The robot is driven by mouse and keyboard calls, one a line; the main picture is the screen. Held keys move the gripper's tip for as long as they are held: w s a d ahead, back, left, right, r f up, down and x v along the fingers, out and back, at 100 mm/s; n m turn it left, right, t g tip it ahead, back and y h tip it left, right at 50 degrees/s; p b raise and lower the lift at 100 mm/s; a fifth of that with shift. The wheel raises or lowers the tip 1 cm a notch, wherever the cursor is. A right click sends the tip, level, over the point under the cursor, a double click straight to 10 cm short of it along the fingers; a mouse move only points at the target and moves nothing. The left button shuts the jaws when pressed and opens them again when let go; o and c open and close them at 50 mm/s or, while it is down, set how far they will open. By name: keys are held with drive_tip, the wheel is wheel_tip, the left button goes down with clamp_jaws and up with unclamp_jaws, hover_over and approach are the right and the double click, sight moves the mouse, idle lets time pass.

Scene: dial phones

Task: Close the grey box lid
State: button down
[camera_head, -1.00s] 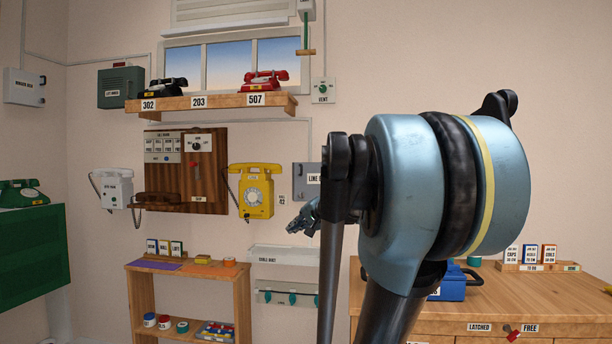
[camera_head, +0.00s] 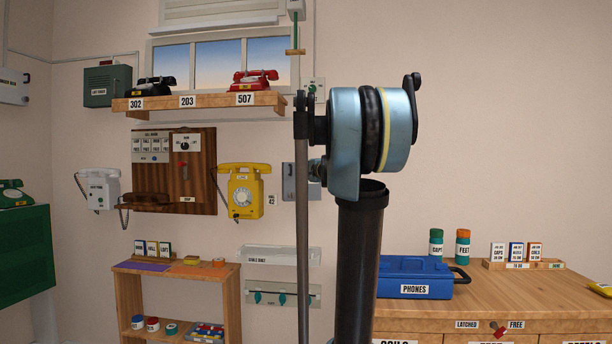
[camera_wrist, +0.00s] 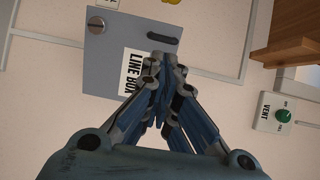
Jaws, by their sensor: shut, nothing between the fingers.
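The grey line box (camera_head: 288,184) is on the back wall right of the yellow phone, partly hidden behind my arm in the head view. In the wrist view its grey front panel (camera_wrist: 106,66) fills the upper left, with a round screw-like fitting, a dark handle and a "LINE BOX" label. I cannot tell how far its lid stands open. My gripper (camera_wrist: 164,72) is shut and empty, its fingertips in front of the panel's edge by the label and handle. Contact cannot be told. In the head view the gripper is mostly hidden behind my arm.
A yellow wall phone (camera_head: 241,191) hangs left of the box. A vent switch (camera_wrist: 277,113) is on the wall nearby, close to a wooden shelf (camera_wrist: 292,40). Below right, a wooden counter (camera_head: 520,295) holds a blue "PHONES" case (camera_head: 414,278). A small shelf unit (camera_head: 176,300) stands below left.

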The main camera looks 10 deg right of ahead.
approach(285, 170)
drive_tip(key=w, duration=0.1)
drive_tip(key=w+d, duration=0.2)
drive_tip(key=shift+w+f, duration=0.15)
drive_tip(key=shift+w, duration=0.15)
drive_tip(key=w+a, duration=0.1)
drive_tip(key=w, duration=0.1)
drive_tip(key=w+a, duration=0.1)
drive_tip(key=w, duration=0.1)
drive_tip(key=w+a, duration=0.1)
drive_tip(key=a, duration=0.1)
drive_tip(key=shift+w, duration=0.4)
drive_tip(key=s, duration=0.5)
drive_tip(key=shift+s+a, duration=0.1)
drive_tip(key=shift+a, duration=0.2)
drive_tip(key=s+a, duration=0.1)
drive_tip(key=s, duration=0.7)
drive_tip(key=shift+s, duration=0.35)
